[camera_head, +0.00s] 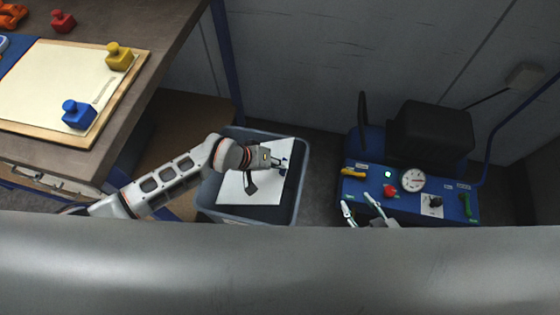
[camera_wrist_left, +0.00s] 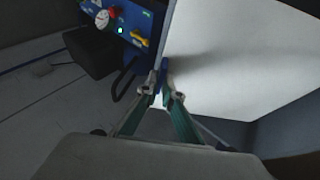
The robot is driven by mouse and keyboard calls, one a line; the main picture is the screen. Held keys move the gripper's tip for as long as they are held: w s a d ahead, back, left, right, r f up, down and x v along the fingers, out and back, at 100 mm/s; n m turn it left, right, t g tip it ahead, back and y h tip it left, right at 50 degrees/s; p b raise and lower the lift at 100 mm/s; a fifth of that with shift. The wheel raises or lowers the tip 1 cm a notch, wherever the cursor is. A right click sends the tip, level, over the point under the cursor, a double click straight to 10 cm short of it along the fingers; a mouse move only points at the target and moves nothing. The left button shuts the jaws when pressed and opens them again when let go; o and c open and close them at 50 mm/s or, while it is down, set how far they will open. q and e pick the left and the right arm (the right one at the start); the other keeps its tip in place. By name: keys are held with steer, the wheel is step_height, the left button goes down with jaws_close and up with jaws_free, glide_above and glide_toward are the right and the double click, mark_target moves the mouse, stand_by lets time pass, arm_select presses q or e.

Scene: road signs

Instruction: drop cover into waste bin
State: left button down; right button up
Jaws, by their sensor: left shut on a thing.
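The white cover (camera_head: 262,212) is a flat pale sheet over or inside the opening of the grey-blue waste bin (camera_head: 302,178). I cannot tell how deep it sits. My left gripper (camera_head: 282,163) is over the bin, shut on the cover near its edge. The left wrist view shows the fingertips (camera_wrist_left: 165,88) meeting at the edge of the cover (camera_wrist_left: 240,50), beside a small blue part. The arm hides some of the cover in the head view. My right gripper (camera_head: 356,203) is open and empty, in front of the blue control panel.
The blue control panel (camera_head: 408,207) with gauge, red knob and levers stands right of the bin. A black chair-like block (camera_head: 430,130) is behind it. At left, a workbench holds a wooden-framed board (camera_head: 50,80) with blue and yellow knobbed blocks. A wall rises behind the bin.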

steer(key=shift+w+r, duration=0.1)
steer(key=shift+w, duration=0.05)
arm_select(q)
steer(key=c, duration=2.2)
jaws_free()
steer(key=shift+o, duration=0.2)
arm_select(e)
steer(key=shift+a, duration=0.1)
steer(key=shift+s, duration=0.2)
arm_select(q)
steer(key=o, duration=0.8)
arm_select(e)
steer(key=shift+s+f, duration=0.35)
steer(key=shift+s, duration=0.05)
steer(key=shift+w, duration=0.15)
steer(key=shift+w+r, duration=0.2)
steer(key=shift+w, duration=0.1)
steer(key=shift+w, duration=0.1)
